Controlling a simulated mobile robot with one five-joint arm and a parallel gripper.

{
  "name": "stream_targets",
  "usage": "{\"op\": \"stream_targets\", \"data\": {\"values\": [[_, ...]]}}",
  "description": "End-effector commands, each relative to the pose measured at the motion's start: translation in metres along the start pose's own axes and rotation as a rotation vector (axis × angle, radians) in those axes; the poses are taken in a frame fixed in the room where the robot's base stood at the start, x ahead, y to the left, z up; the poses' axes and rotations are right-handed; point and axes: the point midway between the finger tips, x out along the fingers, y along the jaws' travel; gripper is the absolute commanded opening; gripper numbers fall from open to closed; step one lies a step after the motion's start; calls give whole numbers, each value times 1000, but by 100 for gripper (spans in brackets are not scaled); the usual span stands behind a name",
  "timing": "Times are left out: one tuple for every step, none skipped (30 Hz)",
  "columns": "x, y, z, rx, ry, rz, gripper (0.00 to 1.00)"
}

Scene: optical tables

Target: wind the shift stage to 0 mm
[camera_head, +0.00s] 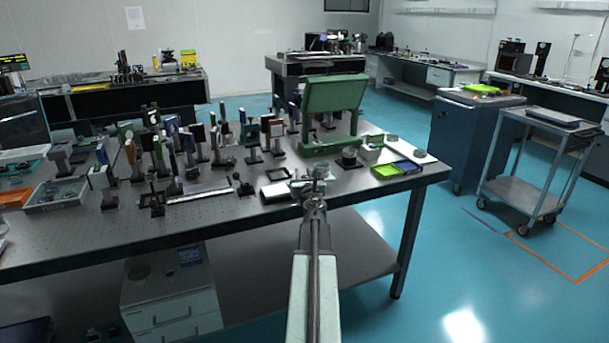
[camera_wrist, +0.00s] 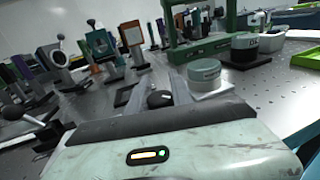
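No label that I can read marks the shift stage. The nearest candidate is a round grey-green knob (camera_head: 320,171) just beyond my gripper (camera_head: 313,186) at the table's front edge. In the wrist view the same knob (camera_wrist: 204,72) sits on a pale block, right of and beyond my gripper (camera_wrist: 158,88). My two fingers stand apart, with a dark rounded ball (camera_wrist: 160,99) showing between them. I cannot tell whether they touch it. No scale or millimetre reading is legible.
A large green stand (camera_head: 332,105) rises behind the knob. A dark labelled cylinder (camera_head: 349,157) and green and blue trays (camera_head: 386,172) lie to the right. Several post-mounted optics crowd the left. A black-framed pale plate (camera_head: 275,191) lies left of my gripper.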

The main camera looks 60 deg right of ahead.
Motion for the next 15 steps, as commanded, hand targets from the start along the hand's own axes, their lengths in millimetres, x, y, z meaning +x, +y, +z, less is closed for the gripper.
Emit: {"op": "stream_targets", "data": {"values": [[0,0,0,0,0,0,1],[0,0,0,0,0,0,0],[0,0,0,0,0,0,0],[-2,-4,0,0,0,-6,0],[-1,-4,0,0,0,-5,0],[-1,-3,0,0,0,-2,0],[-1,-3,0,0,0,0,0],[-1,-3,0,0,0,3,0],[-1,-3,0,0,0,10,0],[-1,-3,0,0,0,16,0],[0,-3,0,0,0,23,0],[0,-3,0,0,0,36,0],[0,-3,0,0,0,48,0],[0,-2,0,0,0,62,0],[0,-2,0,0,0,82,0]]}}
